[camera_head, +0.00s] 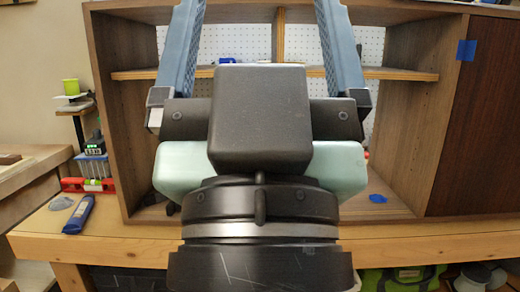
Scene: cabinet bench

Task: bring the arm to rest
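My gripper (258,6) fills the middle of the head view, seen from behind its dark body. Its two blue-grey fingers stand wide apart and run up past the top edge, so their very tips are cut off. Nothing shows between the visible parts of the fingers except the cabinet behind. The gripper is in front of an open wooden cabinet (108,73) on a bench (120,240). My wrist hides much of the cabinet's lower inside.
Inside the cabinet are a shelf (400,73) and a blue item (378,198) at lower right. A dark door (488,120) with blue tape closes the right side. At left are a yellow-green cup (71,87), a red level (75,185) and a blue tool (79,214).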

